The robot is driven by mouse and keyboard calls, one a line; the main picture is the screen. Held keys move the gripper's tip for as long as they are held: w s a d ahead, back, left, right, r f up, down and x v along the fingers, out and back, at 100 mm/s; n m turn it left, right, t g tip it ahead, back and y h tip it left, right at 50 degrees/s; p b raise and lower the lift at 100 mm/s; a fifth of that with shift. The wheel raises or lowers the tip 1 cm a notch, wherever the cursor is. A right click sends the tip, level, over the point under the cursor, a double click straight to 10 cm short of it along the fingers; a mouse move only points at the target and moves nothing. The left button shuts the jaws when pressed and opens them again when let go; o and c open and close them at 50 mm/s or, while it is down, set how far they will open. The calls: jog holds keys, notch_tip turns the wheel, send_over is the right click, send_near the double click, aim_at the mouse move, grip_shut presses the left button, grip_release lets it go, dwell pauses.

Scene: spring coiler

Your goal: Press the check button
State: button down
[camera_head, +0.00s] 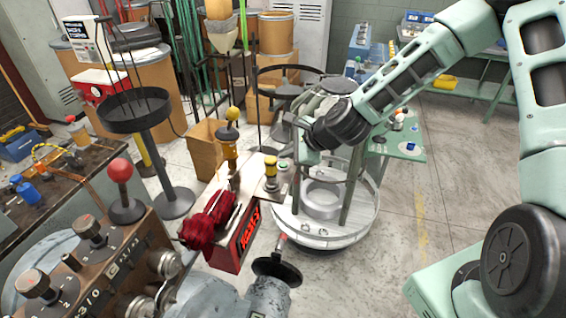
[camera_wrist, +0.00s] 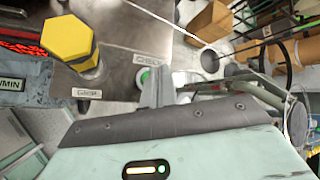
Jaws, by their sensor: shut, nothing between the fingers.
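The check button (camera_wrist: 143,81) is a small green button in a pale ring on a metal plate (camera_wrist: 125,45), below a label reading CHECK. It shows in the wrist view, partly covered by my gripper. My gripper (camera_wrist: 157,75) is shut and empty, with its fingertips right beside the button in that picture. I cannot tell whether they touch it. In the head view my gripper (camera_head: 303,157) is over the right side of the small control plate, and I cannot make out the button there.
A yellow hexagonal knob (camera_wrist: 70,38) stands on the same plate, near a label that seems to read GRIP. It also shows in the head view (camera_head: 269,164). A red sign box (camera_head: 238,238) is to the left, and a round pale machine base (camera_head: 330,232) is to the right.

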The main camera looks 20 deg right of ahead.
aim_at(287, 165)
jog(key=shift+r+p, duration=1.7)
jog(key=shift+r, duration=0.65)
